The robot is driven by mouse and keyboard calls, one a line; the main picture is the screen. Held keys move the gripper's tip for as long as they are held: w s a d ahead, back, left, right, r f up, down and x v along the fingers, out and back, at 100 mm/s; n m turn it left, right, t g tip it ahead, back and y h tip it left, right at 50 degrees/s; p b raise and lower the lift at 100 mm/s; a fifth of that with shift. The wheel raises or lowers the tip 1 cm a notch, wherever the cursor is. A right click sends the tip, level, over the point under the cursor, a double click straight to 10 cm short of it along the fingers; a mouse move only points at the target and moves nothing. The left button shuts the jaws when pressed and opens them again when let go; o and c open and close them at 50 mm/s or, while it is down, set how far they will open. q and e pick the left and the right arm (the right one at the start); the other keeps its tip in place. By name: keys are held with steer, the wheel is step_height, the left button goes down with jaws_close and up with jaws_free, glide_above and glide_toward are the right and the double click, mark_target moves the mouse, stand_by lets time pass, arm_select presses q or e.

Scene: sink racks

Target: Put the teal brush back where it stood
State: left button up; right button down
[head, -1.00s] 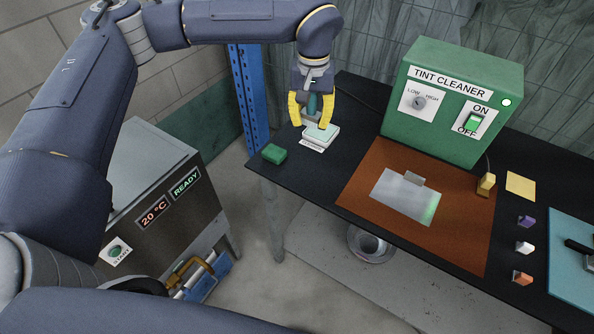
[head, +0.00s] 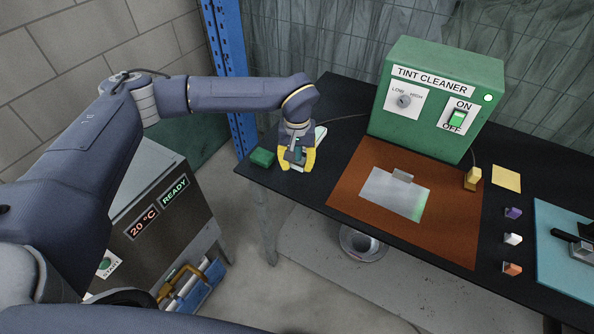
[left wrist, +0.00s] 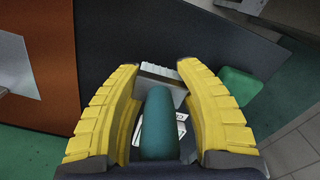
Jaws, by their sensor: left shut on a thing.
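The teal brush (head: 298,151) is upright between the yellow fingers of my left gripper (head: 298,163), near the table's front left edge. In the left wrist view its teal handle (left wrist: 160,122) lies between both fingers of my left gripper (left wrist: 157,95), which is shut on it. A pale grey-white block (left wrist: 163,78) shows beyond the handle; I cannot tell whether it belongs to the brush. A white printed label (left wrist: 182,127) shows beside the handle. The brush's lower end is hidden, so I cannot tell whether it touches the table. My right gripper is out of view.
A green block (head: 262,157) lies just left of my left gripper. A pale pad (head: 320,133) shows partly behind it. The green tint cleaner (head: 435,105) stands at the back, behind a brown mat (head: 350,190) with a grey plate. Several small blocks lie at right.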

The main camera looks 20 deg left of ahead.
mark_target(297, 176)
arm_select(q)
steer(key=shift+f, duration=1.9)
steer(key=o, duration=1.3)
steer(key=shift+f, duration=0.15)
step_height(297, 176, up, 12)
steer(key=shift+r, duration=0.15)
